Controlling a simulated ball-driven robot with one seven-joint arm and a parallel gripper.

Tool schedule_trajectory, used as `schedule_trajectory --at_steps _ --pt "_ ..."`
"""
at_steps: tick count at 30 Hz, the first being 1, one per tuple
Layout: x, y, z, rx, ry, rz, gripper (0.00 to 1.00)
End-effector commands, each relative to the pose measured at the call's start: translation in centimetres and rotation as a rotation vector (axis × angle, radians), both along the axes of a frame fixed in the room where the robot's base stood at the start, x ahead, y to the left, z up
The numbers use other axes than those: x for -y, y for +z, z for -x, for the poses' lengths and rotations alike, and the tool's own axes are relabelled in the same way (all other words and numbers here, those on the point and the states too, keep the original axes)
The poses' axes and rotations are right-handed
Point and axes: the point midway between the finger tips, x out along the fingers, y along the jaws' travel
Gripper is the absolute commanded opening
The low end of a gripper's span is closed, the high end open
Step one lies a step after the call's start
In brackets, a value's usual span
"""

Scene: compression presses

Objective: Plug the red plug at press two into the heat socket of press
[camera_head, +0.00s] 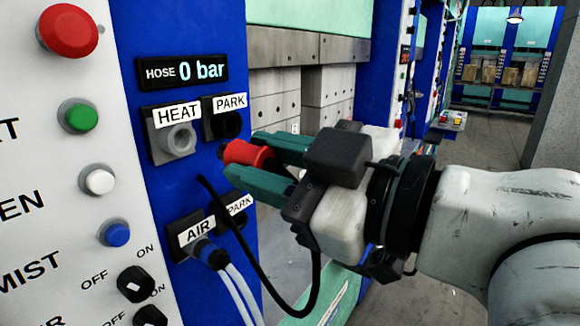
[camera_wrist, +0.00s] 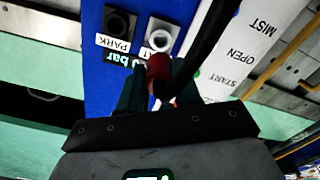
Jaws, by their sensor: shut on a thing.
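My gripper (camera_head: 262,166) has green fingers and is shut on the red plug (camera_head: 243,153), with the black cable hanging down below. The plug is held in front of the blue panel, right of the grey HEAT socket (camera_head: 178,139) and below the upper dark PARK socket (camera_head: 228,125). The HEAT socket is empty. In the wrist view the red plug (camera_wrist: 158,72) sits between the fingers, just below the light ring of the HEAT socket (camera_wrist: 160,40); it looks apart from it, though the exact gap cannot be told. The PARK socket (camera_wrist: 118,22) is beside it and empty.
A blue plug with pale hoses (camera_head: 213,256) sits in the AIR socket (camera_head: 193,233); a lower PARK socket (camera_head: 232,212) is beside it. The white button panel (camera_head: 65,190) is at left. The black cable (camera_head: 270,285) loops below my gripper. The hose display reads 0 bar.

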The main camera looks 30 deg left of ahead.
Motion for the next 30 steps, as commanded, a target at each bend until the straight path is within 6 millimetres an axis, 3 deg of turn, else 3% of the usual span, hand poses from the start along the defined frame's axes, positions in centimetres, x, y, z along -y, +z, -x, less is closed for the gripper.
schedule_trajectory --at_steps 12,30 --pt "-0.1 0.0 0.0 0.013 0.000 0.002 0.01" --pt "-4.7 0.1 -0.3 0.010 0.002 0.001 0.01"
